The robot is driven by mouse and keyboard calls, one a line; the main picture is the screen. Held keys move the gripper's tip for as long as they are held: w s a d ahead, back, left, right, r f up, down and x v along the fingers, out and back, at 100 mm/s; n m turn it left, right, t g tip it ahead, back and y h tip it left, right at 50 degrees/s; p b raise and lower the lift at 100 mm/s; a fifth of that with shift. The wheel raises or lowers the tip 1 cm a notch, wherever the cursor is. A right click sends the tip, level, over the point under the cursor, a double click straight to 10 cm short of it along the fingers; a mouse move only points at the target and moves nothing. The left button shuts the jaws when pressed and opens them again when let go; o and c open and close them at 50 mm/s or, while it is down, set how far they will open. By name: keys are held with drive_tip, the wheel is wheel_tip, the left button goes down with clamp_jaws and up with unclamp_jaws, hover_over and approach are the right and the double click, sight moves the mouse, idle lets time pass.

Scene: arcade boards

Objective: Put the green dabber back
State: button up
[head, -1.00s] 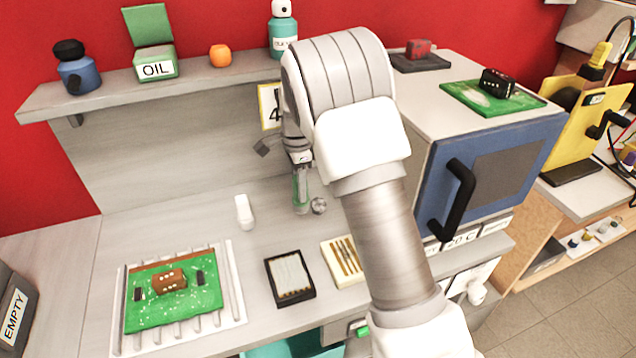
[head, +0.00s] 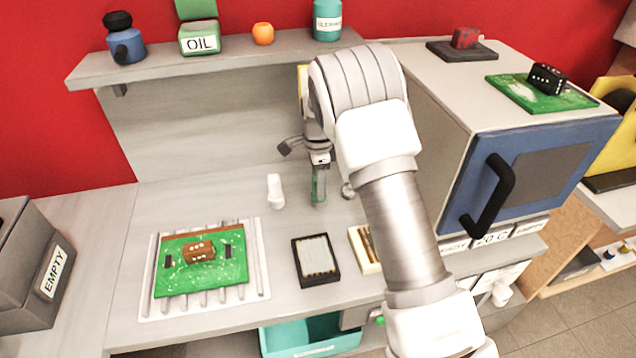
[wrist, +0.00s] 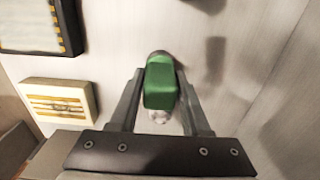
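The green dabber (wrist: 160,85) is between the two fingers of my gripper (wrist: 161,78) in the wrist view, with the fingers drawn in against its sides. In the head view the dabber (head: 319,186) shows as a green upright piece at the end of my gripper (head: 318,182), over the back of the workbench. The fingers partly cover it. I cannot tell whether its lower end touches the bench. A small round metal piece (head: 348,190) sits just right of it.
A white bottle (head: 275,191) stands left of my gripper. A black tray (head: 297,262) and a light wooden tray (head: 360,246) lie in front. A green board (head: 215,277) lies on a rack at left. The blue-fronted oven (head: 465,180) bounds the right side; a shelf (head: 160,72) hangs above.

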drive_tip(key=o, duration=0.3)
wheel_tip(320, 180, up, 16)
drive_tip(key=p, duration=0.1)
drive_tip(key=s+d+r+n+t, duration=0.1)
drive_tip(key=s+d+r+n, duration=0.1)
drive_tip(key=s+r, duration=0.25)
drive_tip(key=s+d+r+n, duration=0.1)
drive_tip(key=s+d+r, duration=0.2)
drive_tip(key=r, duration=0.2)
drive_tip(key=s+d+n+t, duration=0.1)
drive_tip(key=s+n, duration=0.3)
drive_tip(key=s, duration=0.5)
drive_tip(key=s+d+r+n+t, duration=0.1)
drive_tip(key=s+d+n+t, duration=0.1)
drive_tip(key=s, duration=0.6)
drive_tip(key=s+d+n+t, duration=0.1)
drive_tip(key=s+d+n, duration=0.3)
drive_tip(key=s, duration=0.5)
drive_tip(key=shift+s+r+n+t+p, duration=0.15)
drive_tip(key=shift+n, duration=0.55)
drive_tip(key=shift+s+r+n+t+p, duration=0.15)
drive_tip(key=shift+n, duration=0.55)
